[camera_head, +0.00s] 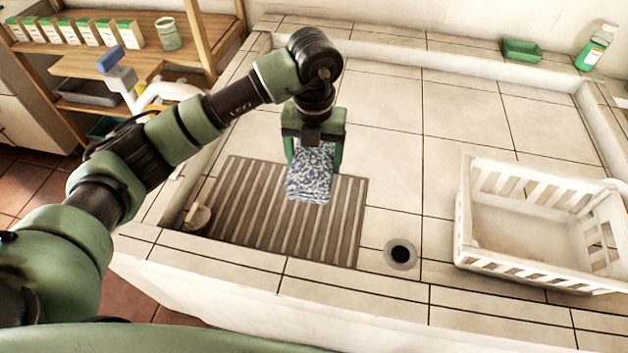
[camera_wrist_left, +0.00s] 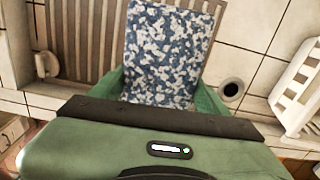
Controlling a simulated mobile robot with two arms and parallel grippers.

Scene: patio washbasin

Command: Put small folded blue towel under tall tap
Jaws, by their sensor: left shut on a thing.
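My left gripper (camera_head: 315,158) is shut on the small folded blue towel (camera_head: 310,178), which has a blue and white mottled pattern. The towel hangs down from between the green fingers, over the far part of a grey-brown slatted mat (camera_head: 265,222) in the tiled basin. In the left wrist view the towel (camera_wrist_left: 170,50) lies between the fingers with the mat beyond it. I cannot tell whether the towel touches the mat. My right gripper is not in view.
A white slatted crate (camera_head: 520,215) stands at the right of the basin, near a dark round drain (camera_head: 400,253). A small pale object (camera_head: 197,216) lies at the mat's left corner. The basin's middle is clear.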

